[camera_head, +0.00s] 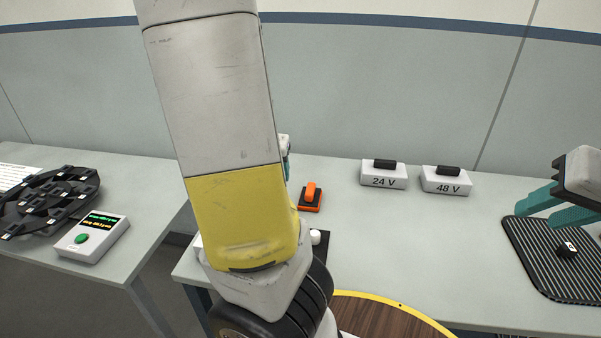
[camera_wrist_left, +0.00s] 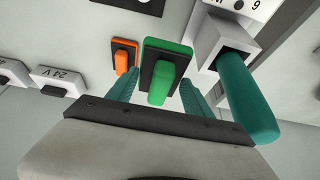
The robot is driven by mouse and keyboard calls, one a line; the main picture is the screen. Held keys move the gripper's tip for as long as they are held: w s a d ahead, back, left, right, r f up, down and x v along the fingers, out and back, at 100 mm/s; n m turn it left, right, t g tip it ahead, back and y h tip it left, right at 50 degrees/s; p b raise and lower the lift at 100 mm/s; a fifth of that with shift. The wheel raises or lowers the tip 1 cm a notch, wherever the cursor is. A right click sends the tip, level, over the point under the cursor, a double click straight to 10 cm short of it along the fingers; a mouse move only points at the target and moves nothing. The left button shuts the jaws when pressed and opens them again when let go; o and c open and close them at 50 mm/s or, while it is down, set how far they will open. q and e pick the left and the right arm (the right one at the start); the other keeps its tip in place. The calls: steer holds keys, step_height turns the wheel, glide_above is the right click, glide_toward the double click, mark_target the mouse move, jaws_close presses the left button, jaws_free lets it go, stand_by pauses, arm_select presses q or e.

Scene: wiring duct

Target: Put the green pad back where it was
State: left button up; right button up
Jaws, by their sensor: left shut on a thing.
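The green pad (camera_wrist_left: 166,50) shows in the left wrist view, with a dark block and an upright green grip on it. My left gripper (camera_wrist_left: 158,92) has its teal fingers on either side of that grip and is shut on it. I cannot tell whether the pad is clear of the surface. In the head view my left arm hides the pad and most of that gripper. An orange pad (camera_head: 311,197) lies on the table beside it; it also shows in the left wrist view (camera_wrist_left: 123,55). My right gripper (camera_head: 538,212) is open at the far right, above a ribbed mat.
White blocks marked 24 V (camera_head: 383,181) and 48 V (camera_head: 446,186) stand at the back. A small black piece (camera_head: 566,249) lies on the ribbed mat (camera_head: 540,266). The table's middle is clear.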

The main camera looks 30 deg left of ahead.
arm_select(q)
steer(key=f, duration=0.5)
steer(key=shift+w+d+f, duration=0.1)
steer(key=shift+w+d, duration=0.05)
steer(key=shift+d, duration=0.05)
steer(key=shift+a+f, duration=0.1)
steer(key=shift+f, duration=0.9)
steer(key=w+a, duration=0.3)
steer(key=w, duration=0.1)
steer(key=w+a+f, duration=0.1)
steer(key=w+a, duration=0.1)
steer(key=w, duration=0.3)
steer(key=w+a, duration=0.3)
steer(key=w, duration=0.1)
steer(key=shift+w+a+f, duration=0.15)
steer(key=shift+a+f, duration=0.15)
steer(key=shift+f, duration=1.75)
steer(key=o, duration=1.4)
steer(key=shift+c, duration=0.2)
steer(key=shift+r, duration=0.15)
